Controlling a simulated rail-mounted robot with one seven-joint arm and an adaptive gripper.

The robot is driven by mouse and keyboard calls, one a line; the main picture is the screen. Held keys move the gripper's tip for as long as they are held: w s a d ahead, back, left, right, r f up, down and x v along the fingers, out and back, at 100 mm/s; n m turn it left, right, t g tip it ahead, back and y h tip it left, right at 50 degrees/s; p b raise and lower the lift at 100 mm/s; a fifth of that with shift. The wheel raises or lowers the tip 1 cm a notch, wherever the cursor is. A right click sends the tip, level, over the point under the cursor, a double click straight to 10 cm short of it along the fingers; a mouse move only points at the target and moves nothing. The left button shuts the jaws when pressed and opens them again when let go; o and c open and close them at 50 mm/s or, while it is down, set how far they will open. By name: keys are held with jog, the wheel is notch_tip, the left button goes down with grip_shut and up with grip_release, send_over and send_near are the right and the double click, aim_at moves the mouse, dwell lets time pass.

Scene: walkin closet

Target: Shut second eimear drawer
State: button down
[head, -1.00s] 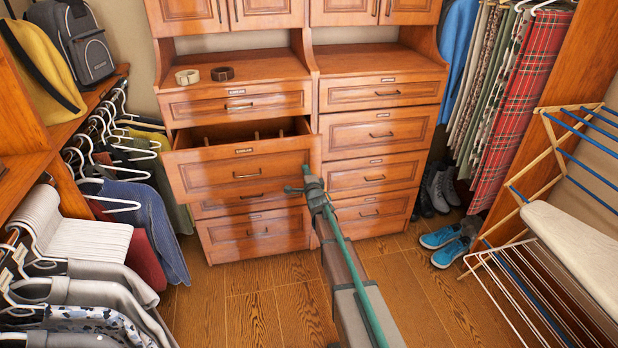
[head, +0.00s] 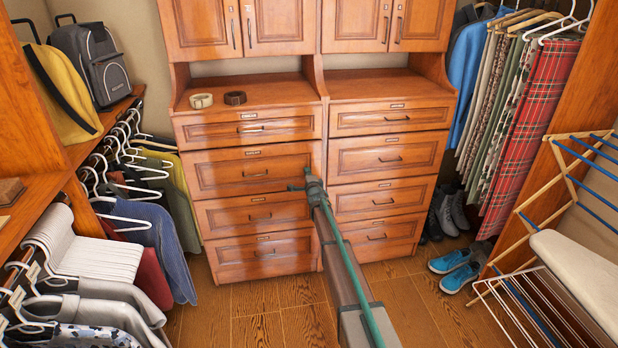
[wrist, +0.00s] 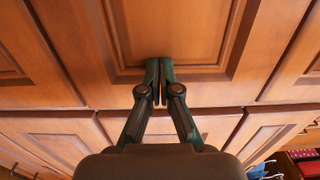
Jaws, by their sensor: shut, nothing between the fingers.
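The second drawer (head: 225,174) down in the left column of the wooden dresser has its front in line with the neighbouring fronts, and no inside of it shows. Its small label is too small to read. My gripper (head: 297,187) is shut and empty at the lower right part of that drawer front. In the wrist view, my gripper's fingers (wrist: 160,68) are together against or very near a wooden panel (wrist: 185,30); I cannot tell if they touch it. My arm hides part of the dresser's lower middle.
The right drawer column (head: 385,160) is shut. Hanging clothes (head: 150,240) crowd the left side. At right stand a drying rack (head: 530,310) and blue shoes (head: 455,267). Two rolled belts (head: 235,98) lie on the dresser top. The floor (head: 260,310) before the dresser is clear.

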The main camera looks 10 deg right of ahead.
jog(key=shift+w+r, duration=0.1)
jog(key=shift+w, duration=0.4)
jog(key=shift+w+r, duration=0.1)
jog(key=shift+r, duration=0.05)
